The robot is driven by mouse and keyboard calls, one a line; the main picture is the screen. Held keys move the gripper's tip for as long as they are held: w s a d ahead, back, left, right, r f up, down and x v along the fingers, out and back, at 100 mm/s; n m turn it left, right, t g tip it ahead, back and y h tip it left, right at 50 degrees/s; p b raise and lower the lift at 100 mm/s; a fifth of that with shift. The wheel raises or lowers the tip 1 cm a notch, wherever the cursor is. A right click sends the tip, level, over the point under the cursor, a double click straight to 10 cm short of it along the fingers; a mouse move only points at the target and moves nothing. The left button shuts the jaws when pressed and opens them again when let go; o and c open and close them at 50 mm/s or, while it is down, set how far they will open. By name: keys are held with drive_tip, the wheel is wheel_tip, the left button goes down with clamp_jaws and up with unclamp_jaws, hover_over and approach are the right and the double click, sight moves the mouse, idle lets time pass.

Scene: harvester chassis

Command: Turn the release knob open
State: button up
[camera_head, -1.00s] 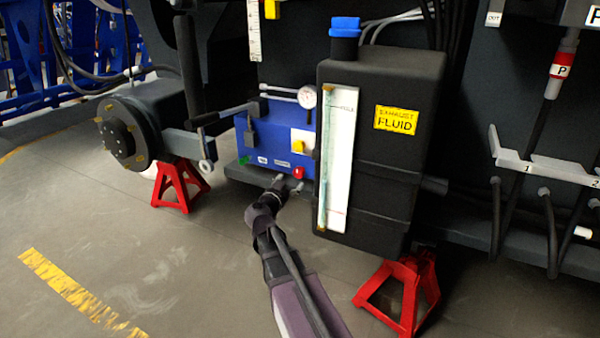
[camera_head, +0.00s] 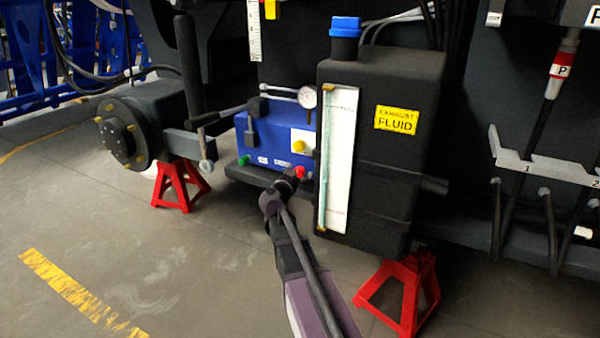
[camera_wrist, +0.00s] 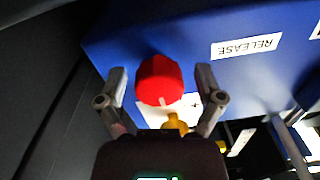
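The red release knob (camera_head: 300,172) sits at the lower right of the front of the blue box (camera_head: 275,140). In the wrist view, the knob (camera_wrist: 160,78) has a pale mark on its lower edge, and a white "RELEASE" label (camera_wrist: 246,46) is beside it on the blue face. My gripper (camera_wrist: 161,76) is open, with one finger on each side of the knob. A gap shows between each finger and the knob, so it is not gripped. In the head view, my gripper (camera_head: 292,178) is dark and small at the knob, and its fingers are hard to make out.
A black exhaust fluid tank (camera_head: 385,165) stands close to the right of the knob. A yellow knob (camera_head: 299,146) and a pressure gauge (camera_head: 307,96) are above it. A lever (camera_head: 222,114) sticks out at the left. A dark ledge (camera_head: 245,174) runs below the box.

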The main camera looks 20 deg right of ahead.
drive_tip(key=c, duration=0.9)
drive_tip(key=shift+c, duration=0.2)
